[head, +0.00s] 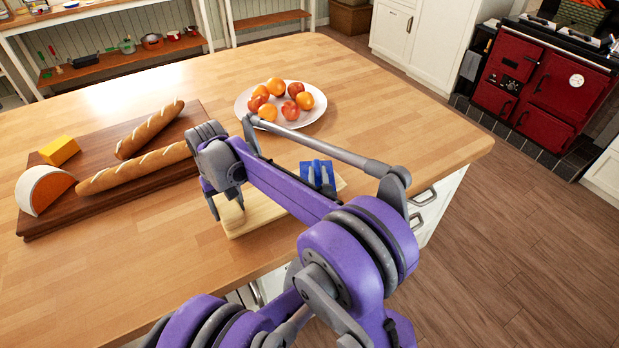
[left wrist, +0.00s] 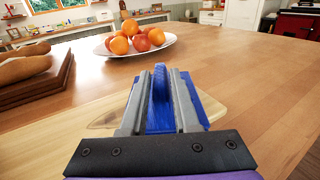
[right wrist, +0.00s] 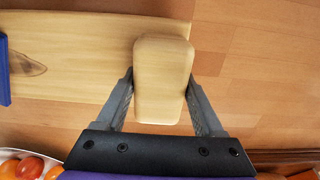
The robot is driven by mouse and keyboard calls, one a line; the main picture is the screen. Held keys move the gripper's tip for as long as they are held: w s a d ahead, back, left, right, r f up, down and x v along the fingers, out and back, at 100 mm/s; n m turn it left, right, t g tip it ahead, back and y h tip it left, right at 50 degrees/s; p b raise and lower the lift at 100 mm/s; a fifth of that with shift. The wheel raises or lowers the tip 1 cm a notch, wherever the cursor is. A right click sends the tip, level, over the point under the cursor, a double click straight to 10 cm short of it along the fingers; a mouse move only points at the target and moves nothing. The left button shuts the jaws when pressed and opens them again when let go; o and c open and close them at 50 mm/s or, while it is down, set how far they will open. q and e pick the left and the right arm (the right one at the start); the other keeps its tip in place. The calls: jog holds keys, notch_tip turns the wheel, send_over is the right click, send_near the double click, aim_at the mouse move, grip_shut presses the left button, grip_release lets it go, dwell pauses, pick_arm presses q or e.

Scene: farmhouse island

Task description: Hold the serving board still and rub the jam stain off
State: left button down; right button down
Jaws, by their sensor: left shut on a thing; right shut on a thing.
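The pale wooden serving board (head: 258,214) lies on the island top near its front edge, partly hidden by my purple arm. My right gripper (head: 227,204) is at the board's left end. In the right wrist view it is shut on a raised pale wooden block (right wrist: 163,80) at the board's end. My left gripper (head: 319,178) is shut on the upright ridge of a blue scrubber (left wrist: 160,85), whose flat base is on or just above the board. A brown mark (right wrist: 27,64) shows on the board beside the scrubber; I cannot tell whether it is jam or wood grain.
A white plate (head: 243,106) of oranges and red fruit stands behind the board. The island top's right side is clear.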

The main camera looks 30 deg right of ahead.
aim_at(330, 178)
pick_arm(q)
jog(key=shift+d, duration=2)
jog(key=shift+a, duration=6.65)
notch_tip(330, 178, up, 8)
jog(key=shift+r, duration=0.2)
pick_arm(e)
grip_release()
jog(key=shift+r, duration=0.1)
jog(key=shift+r, duration=3.65)
